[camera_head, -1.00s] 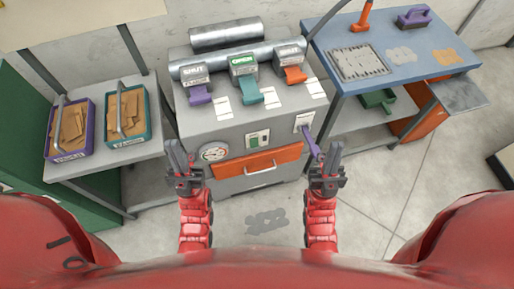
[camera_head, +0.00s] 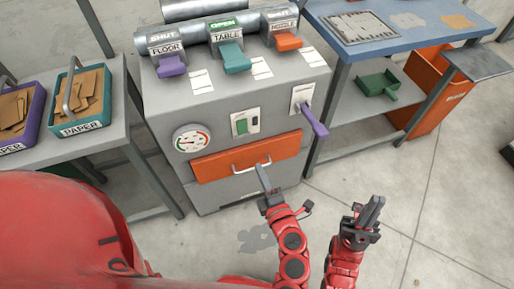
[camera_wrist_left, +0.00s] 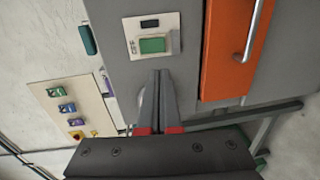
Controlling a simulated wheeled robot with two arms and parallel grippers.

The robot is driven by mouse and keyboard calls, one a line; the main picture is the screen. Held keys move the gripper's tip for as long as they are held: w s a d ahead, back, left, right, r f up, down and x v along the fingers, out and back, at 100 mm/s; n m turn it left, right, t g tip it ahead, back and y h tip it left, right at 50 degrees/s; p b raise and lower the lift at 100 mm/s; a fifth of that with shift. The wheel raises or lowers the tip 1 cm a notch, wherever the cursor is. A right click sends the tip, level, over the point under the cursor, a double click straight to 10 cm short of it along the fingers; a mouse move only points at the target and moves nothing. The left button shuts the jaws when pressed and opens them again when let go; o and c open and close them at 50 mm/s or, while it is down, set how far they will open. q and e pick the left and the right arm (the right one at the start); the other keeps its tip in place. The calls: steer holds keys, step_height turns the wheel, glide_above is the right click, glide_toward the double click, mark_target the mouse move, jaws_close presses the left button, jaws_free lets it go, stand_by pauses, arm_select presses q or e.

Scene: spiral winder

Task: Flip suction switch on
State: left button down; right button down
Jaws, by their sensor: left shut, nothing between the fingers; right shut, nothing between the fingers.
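The grey machine (camera_head: 215,100) has a small white switch plate with a green rocker (camera_head: 240,126) on its front, above the orange drawer. A purple lever (camera_head: 314,122) sticks out from another white plate to the right. My left gripper (camera_head: 262,172) is shut and empty in front of the drawer, below the rocker; its fingers (camera_wrist_left: 160,78) also show in the wrist view. My right gripper (camera_head: 374,205) is shut and empty, right of the machine's front.
The orange drawer (camera_head: 225,160) has a metal handle. A round gauge (camera_head: 191,138) is left of the rocker. Purple, teal and orange levers line the machine's top. A shelf with paper bins (camera_head: 80,108) stands left, a blue table (camera_head: 420,50) right.

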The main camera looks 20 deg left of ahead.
mark_target(243, 133)
arm_select(q)
steer(key=shift+d+f, duration=0.15)
steer(key=shift+d, duration=0.05)
steer(key=shift+a, duration=0.1)
steer(key=b+x, duration=0.1)
steer(key=x, duration=1.3)
steer(key=shift+f, duration=0.15)
steer(key=shift+w+a+b, duration=0.1)
steer(key=shift+w+b, duration=0.05)
steer(key=shift+b, duration=0.55)
steer(key=shift+f, duration=0.15)
